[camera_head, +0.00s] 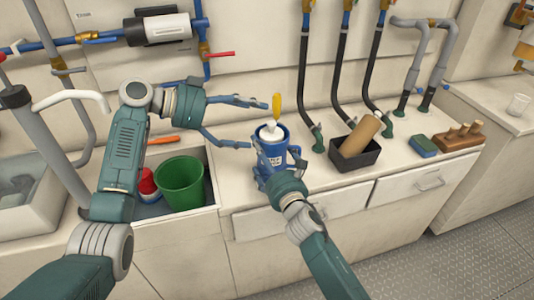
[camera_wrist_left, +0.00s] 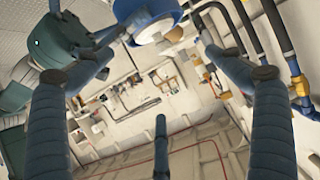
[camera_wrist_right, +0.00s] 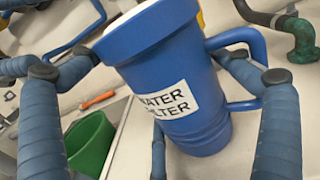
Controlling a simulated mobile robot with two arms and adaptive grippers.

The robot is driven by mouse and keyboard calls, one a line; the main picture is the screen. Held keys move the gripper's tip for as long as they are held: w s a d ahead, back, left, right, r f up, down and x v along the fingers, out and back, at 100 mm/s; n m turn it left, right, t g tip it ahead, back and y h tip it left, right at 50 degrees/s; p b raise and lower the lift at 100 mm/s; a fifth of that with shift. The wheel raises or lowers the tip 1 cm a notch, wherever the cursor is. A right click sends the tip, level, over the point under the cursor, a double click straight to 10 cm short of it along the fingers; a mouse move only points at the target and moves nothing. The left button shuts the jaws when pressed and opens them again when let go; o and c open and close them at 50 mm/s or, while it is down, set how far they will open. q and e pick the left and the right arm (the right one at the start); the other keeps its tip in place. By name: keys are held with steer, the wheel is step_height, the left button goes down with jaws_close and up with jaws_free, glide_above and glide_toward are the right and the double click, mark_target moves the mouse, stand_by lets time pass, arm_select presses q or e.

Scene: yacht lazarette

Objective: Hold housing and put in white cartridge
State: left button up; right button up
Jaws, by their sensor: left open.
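The blue housing (camera_head: 273,158), labelled "WATER FILTER", stands upright near the counter's front edge. It fills the middle of the right wrist view (camera_wrist_right: 172,75). A white piece (camera_head: 270,132), which looks like the white cartridge, shows at its mouth; how deep it sits I cannot tell. My right gripper (camera_head: 283,168) is at the housing's near side, its fingers on both sides of the body and bent in against it. My left gripper (camera_head: 258,123) is open and empty, beside and above the housing's mouth. The left wrist view shows the housing's pale top (camera_wrist_left: 157,28) beyond the fingers.
A yellow object (camera_head: 276,104) rises behind the housing. A green bucket (camera_head: 180,183) and a red container (camera_head: 147,182) stand in the recess at left. A black box (camera_head: 355,158) holds a tan cylinder (camera_head: 362,133). A sponge (camera_head: 422,146) and wooden rack (camera_head: 459,137) lie further right.

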steer(key=shift+s+d, duration=0.1)
steer(key=v, duration=1.1)
steer(key=shift+s, duration=0.35)
steer(key=shift+d, duration=0.15)
